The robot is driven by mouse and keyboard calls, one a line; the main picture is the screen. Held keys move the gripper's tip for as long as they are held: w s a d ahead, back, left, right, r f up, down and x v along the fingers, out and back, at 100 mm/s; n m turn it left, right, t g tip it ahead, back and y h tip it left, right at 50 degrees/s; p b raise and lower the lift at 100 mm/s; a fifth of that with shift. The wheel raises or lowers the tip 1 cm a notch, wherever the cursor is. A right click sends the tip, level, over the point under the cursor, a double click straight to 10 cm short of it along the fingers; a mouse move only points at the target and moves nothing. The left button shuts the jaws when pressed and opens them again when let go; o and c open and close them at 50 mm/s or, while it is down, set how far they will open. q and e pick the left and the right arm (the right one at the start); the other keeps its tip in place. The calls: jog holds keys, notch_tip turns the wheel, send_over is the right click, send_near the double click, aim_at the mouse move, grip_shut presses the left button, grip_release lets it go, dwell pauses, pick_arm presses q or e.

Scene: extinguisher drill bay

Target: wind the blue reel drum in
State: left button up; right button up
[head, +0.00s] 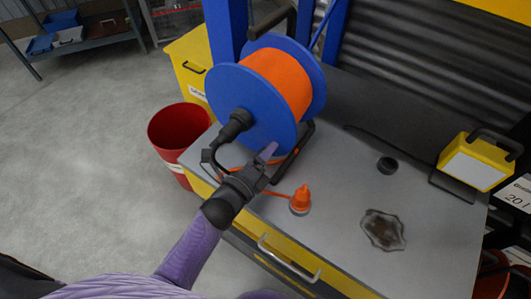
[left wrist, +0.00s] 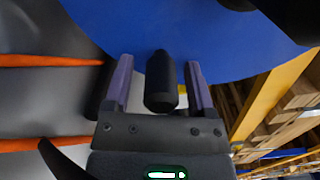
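The blue reel drum (head: 252,108), wound with orange cable (head: 278,80), stands in a black frame on the grey bench top. A black hub piece (head: 236,124) sticks out from its near face. My left gripper (head: 262,160) is at the lower part of that face. In the left wrist view, its two purple fingers (left wrist: 158,88) are open on either side of a black cylindrical handle (left wrist: 161,78), with gaps visible on both sides. The blue drum face (left wrist: 185,35) fills the top there. In the head view, my gripper hides this handle. My right gripper is out of view.
An orange plug (head: 300,200) stands on the bench (head: 340,165), with cable running to the reel. A red bin (head: 178,135) stands left of the bench.

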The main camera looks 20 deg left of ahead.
pick_arm(q)
jog(key=p+v, duration=0.1)
jog(key=v, duration=0.9)
jog(key=shift+a, duration=0.1)
